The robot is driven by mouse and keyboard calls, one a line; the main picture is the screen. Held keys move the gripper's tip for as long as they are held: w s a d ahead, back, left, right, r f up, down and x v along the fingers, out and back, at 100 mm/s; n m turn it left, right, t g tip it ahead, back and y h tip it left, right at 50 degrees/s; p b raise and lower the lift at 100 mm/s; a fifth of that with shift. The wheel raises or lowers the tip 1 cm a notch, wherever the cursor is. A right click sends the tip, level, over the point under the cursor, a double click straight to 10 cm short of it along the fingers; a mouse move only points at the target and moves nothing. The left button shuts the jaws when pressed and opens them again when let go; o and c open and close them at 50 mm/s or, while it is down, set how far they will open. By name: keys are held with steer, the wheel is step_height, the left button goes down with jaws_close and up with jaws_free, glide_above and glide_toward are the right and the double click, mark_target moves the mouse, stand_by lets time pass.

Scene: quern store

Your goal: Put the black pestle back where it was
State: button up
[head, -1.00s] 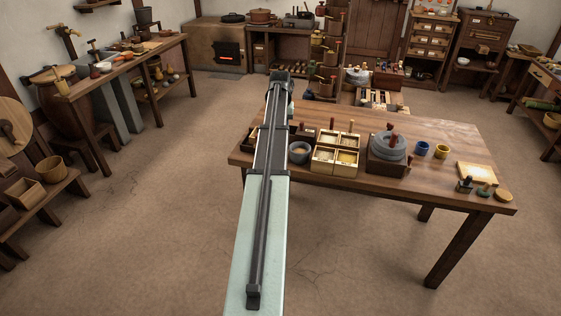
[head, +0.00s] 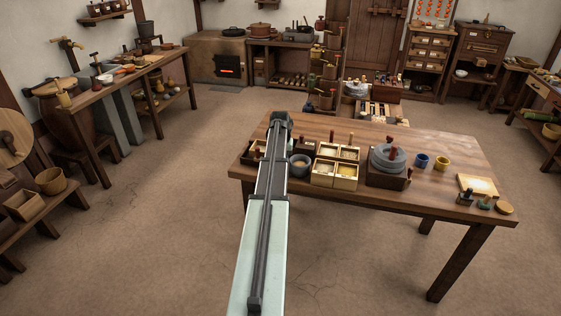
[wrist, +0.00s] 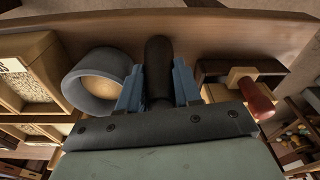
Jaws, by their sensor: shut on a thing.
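My gripper (wrist: 157,82) is shut on the black pestle (wrist: 159,58), a dark rounded rod between its two blue fingers in the wrist view. Whether the pestle's far end touches the table cannot be told. A grey round bowl (wrist: 93,78) with pale contents stands just left of the fingers; it also shows in the head view (head: 300,165), right of my arm. To the right of the fingers is a dark wooden box (wrist: 215,70), with a red-handled wooden tool (wrist: 255,95) at it. In the head view my arm hides the gripper and pestle.
On the table (head: 420,193), pale divided boxes of grain (head: 335,172) stand right of the bowl. Farther right are a grey quern (head: 388,160), a blue cup (head: 421,161), a yellow cup (head: 442,163) and a pale tray (head: 478,184). The table's front middle is bare.

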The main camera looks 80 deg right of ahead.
steer(key=shift+f, duration=0.15)
steer(key=o, duration=0.8)
steer(key=shift+c, duration=0.2)
step_height(320, 180, up, 12)
steer(key=a, duration=0.1)
steer(key=shift+s+a, duration=0.15)
steer(key=shift+a, duration=0.05)
